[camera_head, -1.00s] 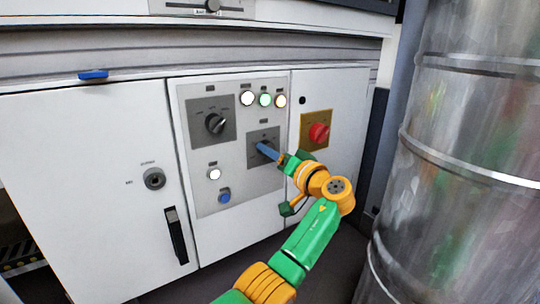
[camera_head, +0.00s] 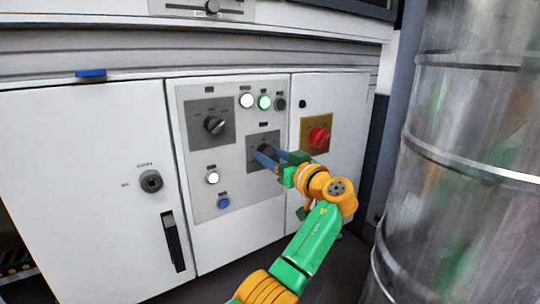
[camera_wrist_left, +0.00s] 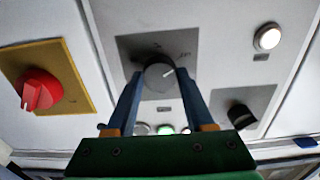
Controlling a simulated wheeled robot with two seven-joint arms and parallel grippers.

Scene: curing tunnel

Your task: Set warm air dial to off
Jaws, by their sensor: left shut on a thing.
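The warm air dial looks to be the black round knob (camera_head: 266,150) on a grey plate (camera_head: 253,139) in the middle of the control panel; its label is too small to read. In the left wrist view the knob (camera_wrist_left: 160,76) shows a white pointer line near its right edge. My left gripper (camera_head: 268,157) has its two blue fingers on either side of the knob, shut on it. The wrist view shows the fingers (camera_wrist_left: 160,98) flanking it. My right gripper is in neither view.
A larger black knob (camera_head: 214,125) sits up and left on the panel. A red switch (camera_head: 319,137) on a yellow plate is close to the right. Lamps (camera_head: 264,102) line the top. A blue button (camera_head: 223,202) is below. A metal drum (camera_head: 465,150) stands at right.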

